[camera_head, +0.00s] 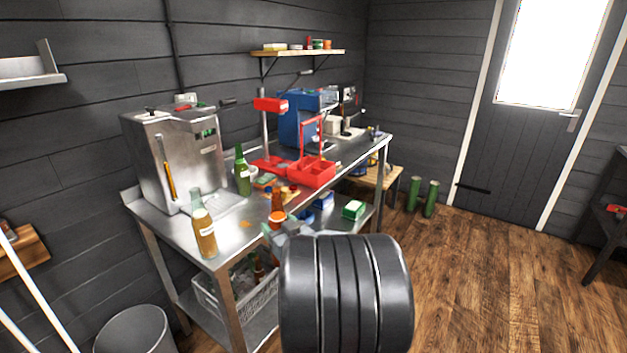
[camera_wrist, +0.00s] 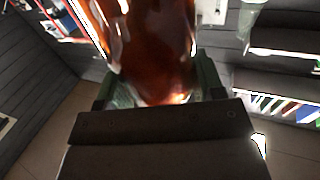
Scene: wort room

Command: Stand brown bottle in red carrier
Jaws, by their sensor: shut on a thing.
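The brown bottle (camera_head: 277,202) stands up from my gripper (camera_head: 282,230) near the front edge of the steel table, in the head view. My gripper is shut on it; my dark arm hides what lies below. In the wrist view the brown bottle (camera_wrist: 148,45) fills the upper middle, between the fingers of my gripper (camera_wrist: 158,92). The red carrier (camera_head: 313,174), with open compartments and a tall handle, sits on the table beyond the bottle and to its right, apart from it.
A green bottle (camera_head: 242,172) and an amber bottle (camera_head: 203,228) stand on the table (camera_head: 225,225) left of the carrier. A red bottle capper (camera_head: 270,105) stands behind the carrier. A green-and-white box (camera_head: 353,210) sits right of my gripper. A white crate (camera_head: 245,303) is below.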

